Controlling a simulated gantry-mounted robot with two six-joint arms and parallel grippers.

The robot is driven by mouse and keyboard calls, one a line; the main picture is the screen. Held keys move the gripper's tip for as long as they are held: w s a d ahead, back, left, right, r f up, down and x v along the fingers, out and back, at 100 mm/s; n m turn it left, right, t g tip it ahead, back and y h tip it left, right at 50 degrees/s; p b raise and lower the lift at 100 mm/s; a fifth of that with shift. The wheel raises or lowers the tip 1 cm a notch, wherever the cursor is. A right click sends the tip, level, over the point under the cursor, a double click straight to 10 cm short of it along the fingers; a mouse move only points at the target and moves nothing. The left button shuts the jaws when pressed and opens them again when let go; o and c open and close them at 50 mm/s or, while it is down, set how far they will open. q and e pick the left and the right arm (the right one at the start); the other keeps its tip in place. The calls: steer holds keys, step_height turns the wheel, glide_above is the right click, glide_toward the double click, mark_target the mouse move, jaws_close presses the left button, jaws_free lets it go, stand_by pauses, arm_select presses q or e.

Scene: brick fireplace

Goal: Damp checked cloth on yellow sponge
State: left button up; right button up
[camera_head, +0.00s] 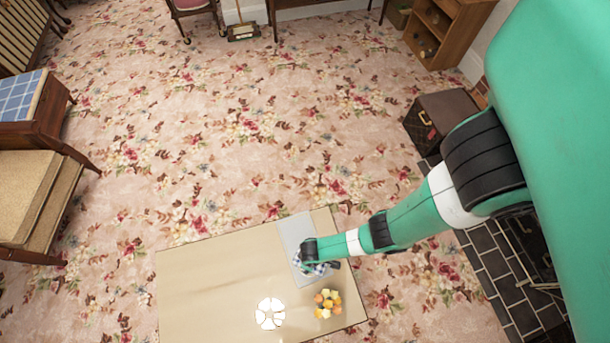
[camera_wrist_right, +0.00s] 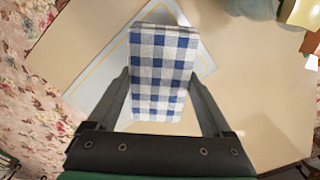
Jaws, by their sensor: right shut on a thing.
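The blue-and-white checked cloth (camera_wrist_right: 160,75) is between the fingers of my right gripper (camera_wrist_right: 160,88) in the right wrist view, with its folded sheet extending beyond the fingertips. In the head view, my right gripper (camera_head: 322,266) is over the light grey mat (camera_head: 293,229) on the low table, and only a small patch of the cloth shows under it. Whether the cloth touches the mat is not clear. I cannot make out a yellow sponge in either view; it may be hidden under the cloth or gripper. My left gripper is not in view.
The low beige table (camera_head: 205,275) also holds a white petal-shaped item (camera_head: 269,313) and a cluster of orange and yellow pieces (camera_head: 327,304) near its front. The table's left part is clear. A brown case (camera_head: 441,118) stands on the floor at right.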

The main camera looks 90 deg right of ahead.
steer(key=shift+r+p, duration=2.35)
steer(key=shift+r, duration=0.4)
step_height(320, 180, up, 29)
steer(key=p, duration=2.8)
steer(key=shift+f+p, duration=0.15)
steer(key=shift+p, duration=0.15)
steer(key=shift+f, duration=0.1)
